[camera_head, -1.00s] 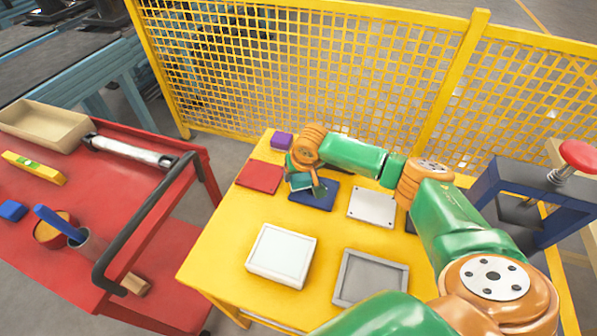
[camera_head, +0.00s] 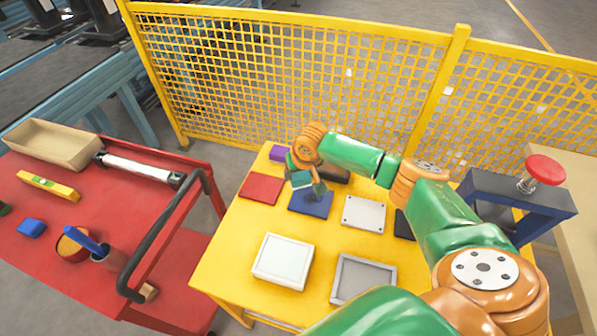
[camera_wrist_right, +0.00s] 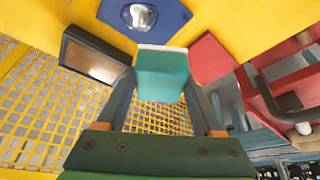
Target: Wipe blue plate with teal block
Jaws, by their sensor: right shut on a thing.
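My right gripper (camera_head: 306,183) is shut on a teal block (camera_head: 301,179) at the back of the yellow table. In the right wrist view the teal block (camera_wrist_right: 163,75) sits between the two fingers. The blue plate (camera_head: 312,204) lies flat on the table. The block appears raised above its back-left part, with a gap to the plate. The blue plate also shows at the top of the right wrist view (camera_wrist_right: 168,22), with a shiny rounded spot on it. The gripper hides part of the plate in the head view. My left gripper is out of view.
A red plate (camera_head: 261,188) lies left of the blue plate, a light plate with corner holes (camera_head: 364,213) right. A purple block (camera_head: 277,153) and a dark box (camera_wrist_right: 92,57) are behind. A white tray (camera_head: 283,261) and grey tray (camera_head: 363,278) stand in front. A yellow fence (camera_head: 260,70) stands behind.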

